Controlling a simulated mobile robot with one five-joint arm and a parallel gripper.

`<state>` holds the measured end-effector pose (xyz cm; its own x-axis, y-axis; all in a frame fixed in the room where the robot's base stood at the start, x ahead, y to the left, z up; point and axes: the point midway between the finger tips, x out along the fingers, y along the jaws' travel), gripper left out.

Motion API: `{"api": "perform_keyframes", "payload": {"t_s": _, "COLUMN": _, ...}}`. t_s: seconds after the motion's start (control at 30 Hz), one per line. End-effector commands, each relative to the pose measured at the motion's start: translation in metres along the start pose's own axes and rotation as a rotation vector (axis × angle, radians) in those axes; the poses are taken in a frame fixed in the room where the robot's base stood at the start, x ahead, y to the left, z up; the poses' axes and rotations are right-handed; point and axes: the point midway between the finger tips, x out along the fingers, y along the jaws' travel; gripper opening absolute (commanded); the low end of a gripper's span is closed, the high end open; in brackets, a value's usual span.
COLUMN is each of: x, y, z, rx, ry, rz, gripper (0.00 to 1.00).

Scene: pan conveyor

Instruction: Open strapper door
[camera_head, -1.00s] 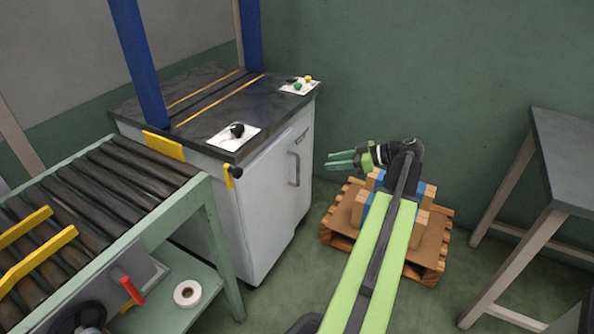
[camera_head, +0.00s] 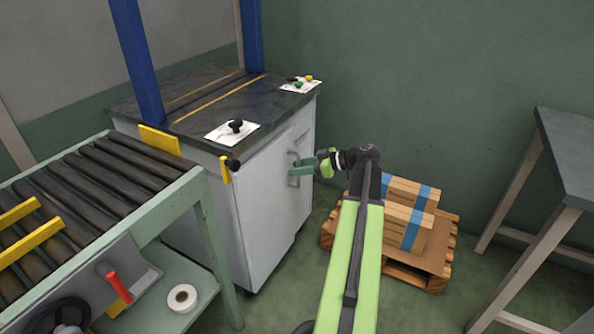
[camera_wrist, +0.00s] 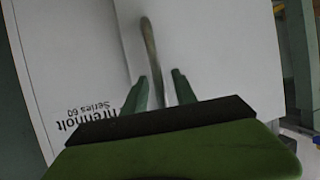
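The strapper (camera_head: 190,215) is a white cabinet with a dark top and blue posts. Its white door (camera_head: 268,205) is on the side facing right and looks shut. The door has a grey bar handle (camera_head: 292,180). My gripper (camera_head: 298,168) is at the handle in the head view. In the wrist view the handle (camera_wrist: 150,50) runs down between the two green fingertips (camera_wrist: 160,82). The fingers stand apart, one on each side of the handle, with gaps visible. Whether a finger touches it, I cannot tell.
A roller conveyor (camera_head: 105,190) stands left of the strapper, with a tape roll (camera_head: 182,298) on its lower shelf. A pallet (camera_head: 432,280) with strapped boxes (camera_head: 405,225) is on the floor right of the door. A grey table (camera_head: 570,150) stands at far right.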

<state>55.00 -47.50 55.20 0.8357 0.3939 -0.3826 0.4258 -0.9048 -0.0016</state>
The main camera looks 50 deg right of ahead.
Motion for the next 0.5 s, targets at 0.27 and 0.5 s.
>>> {"api": "perform_keyframes", "payload": {"t_s": 0.27, "x": -0.0004, "y": -0.0001, "z": 0.0002, "rx": 0.0, "ry": 0.0, "rz": -0.001, "gripper": 0.0}}
{"api": "perform_keyframes", "payload": {"t_s": 0.5, "x": -0.0004, "y": -0.0006, "z": 0.0003, "rx": 0.0, "ry": 0.0, "rz": -0.002, "gripper": 0.0}}
